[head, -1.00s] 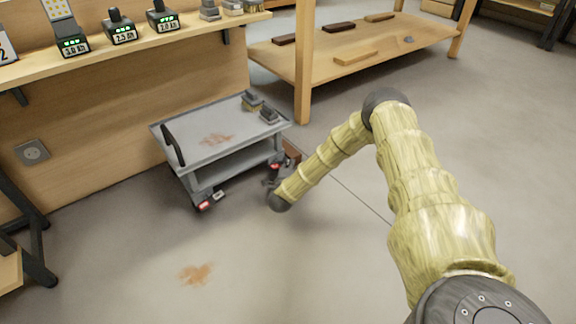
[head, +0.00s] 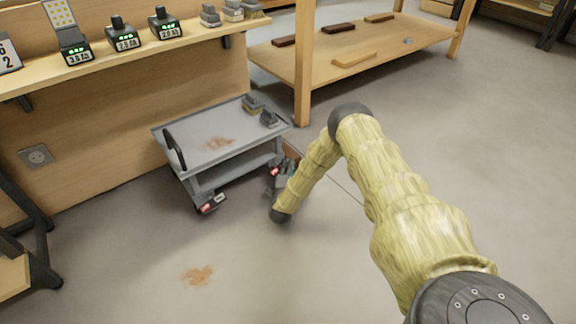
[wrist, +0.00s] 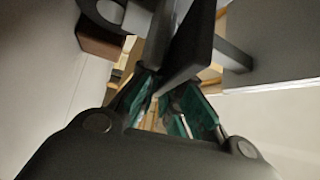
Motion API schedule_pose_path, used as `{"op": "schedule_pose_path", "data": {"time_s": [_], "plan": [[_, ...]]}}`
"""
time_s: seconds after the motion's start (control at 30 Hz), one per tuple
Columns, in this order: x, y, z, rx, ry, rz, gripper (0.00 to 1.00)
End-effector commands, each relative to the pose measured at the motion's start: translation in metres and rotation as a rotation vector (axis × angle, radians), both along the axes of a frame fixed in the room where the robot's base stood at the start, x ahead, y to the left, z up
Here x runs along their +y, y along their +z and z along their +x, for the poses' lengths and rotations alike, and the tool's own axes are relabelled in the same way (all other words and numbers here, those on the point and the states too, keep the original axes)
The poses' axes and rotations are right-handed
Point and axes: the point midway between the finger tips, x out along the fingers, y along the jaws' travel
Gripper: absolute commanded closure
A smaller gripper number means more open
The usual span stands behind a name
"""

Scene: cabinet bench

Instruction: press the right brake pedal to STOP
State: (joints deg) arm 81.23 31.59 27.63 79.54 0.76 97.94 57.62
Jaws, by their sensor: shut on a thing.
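The grey cart (head: 200,153) stands against the wooden panel. Its left brake pedal (head: 212,204), with a red and a pale part, shows at the near left wheel. The right brake pedal (head: 274,171) shows a small red part at the right wheel, partly hidden by my gripper (head: 283,181). In the wrist view, my gripper's teal-padded fingers (wrist: 168,104) are shut on a dark plate (wrist: 188,48), which looks like the right brake pedal. Whether that pedal is tilted down cannot be told.
A reddish-brown block (head: 291,151) lies behind my gripper by the cart's right side. A wooden shelf unit (head: 302,75) stands behind to the right. The floor in front is clear, with a brown stain (head: 198,275).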

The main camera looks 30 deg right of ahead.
Motion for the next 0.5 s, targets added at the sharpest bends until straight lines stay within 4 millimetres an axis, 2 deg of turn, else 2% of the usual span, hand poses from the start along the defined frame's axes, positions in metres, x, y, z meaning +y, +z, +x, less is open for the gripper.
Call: {"op": "schedule_pose_path", "data": {"time_s": [0.17, 0.2, 0.3, 0.5], "plan": [[0.0009, -0.0009, -0.0005, 0.002, 0.002, 0.001, 1.00], [0.0009, -0.0009, -0.0005, 0.002, 0.002, 0.001, 0.87], [0.0007, -0.0008, -0.0005, 0.002, 0.001, 0.001, 0.71], [0.0000, -0.0005, -0.0006, 0.001, 0.000, 0.002, 0.71]]}}
